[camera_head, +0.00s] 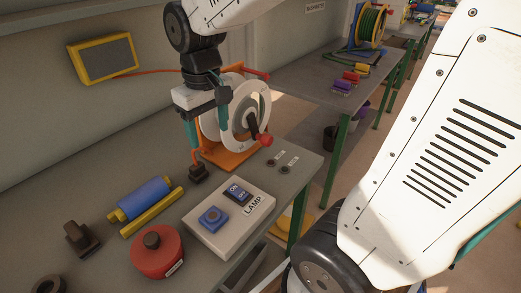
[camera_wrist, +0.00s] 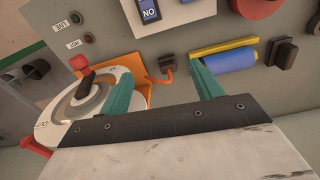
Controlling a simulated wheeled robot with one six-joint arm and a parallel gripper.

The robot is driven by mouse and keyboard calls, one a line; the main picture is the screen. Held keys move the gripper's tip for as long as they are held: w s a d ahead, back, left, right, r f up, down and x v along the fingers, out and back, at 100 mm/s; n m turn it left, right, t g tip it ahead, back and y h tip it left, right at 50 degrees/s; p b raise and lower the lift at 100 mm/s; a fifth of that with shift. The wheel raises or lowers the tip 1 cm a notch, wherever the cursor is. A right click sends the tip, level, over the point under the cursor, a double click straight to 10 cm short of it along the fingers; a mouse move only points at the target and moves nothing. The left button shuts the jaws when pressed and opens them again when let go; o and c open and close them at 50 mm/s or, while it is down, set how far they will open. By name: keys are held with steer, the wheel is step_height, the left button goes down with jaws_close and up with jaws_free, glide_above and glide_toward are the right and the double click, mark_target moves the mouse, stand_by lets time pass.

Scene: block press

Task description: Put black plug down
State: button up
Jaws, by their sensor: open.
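The black plug (camera_head: 198,173) rests on the grey bench beside the orange stand of the reel, with an orange-red cord rising from it. In the wrist view the plug (camera_wrist: 167,62) shows in the gap between the fingertips, beyond them. My gripper (camera_head: 209,125), with teal fingers, is open and empty above the plug, apart from it. The fingers also show spread wide in the wrist view (camera_wrist: 161,75). The plug's underside is hidden.
A white-and-grey reel (camera_head: 236,115) with a red-knobbed crank stands close to my gripper. The lamp switch box (camera_head: 229,217), blue roller (camera_head: 146,198), yellow bar (camera_head: 152,212), red round container (camera_head: 157,254) and dark brown block (camera_head: 80,239) stand nearby. Bare bench lies at the left.

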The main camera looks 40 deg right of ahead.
steer(key=s+d+r+m, duration=0.1)
steer(key=s+r, duration=0.1)
steer(key=s, duration=1.4)
steer(key=shift+d+m+t, duration=0.3)
steer(key=shift+t, duration=0.1)
steer(key=shift+s+r, duration=0.1)
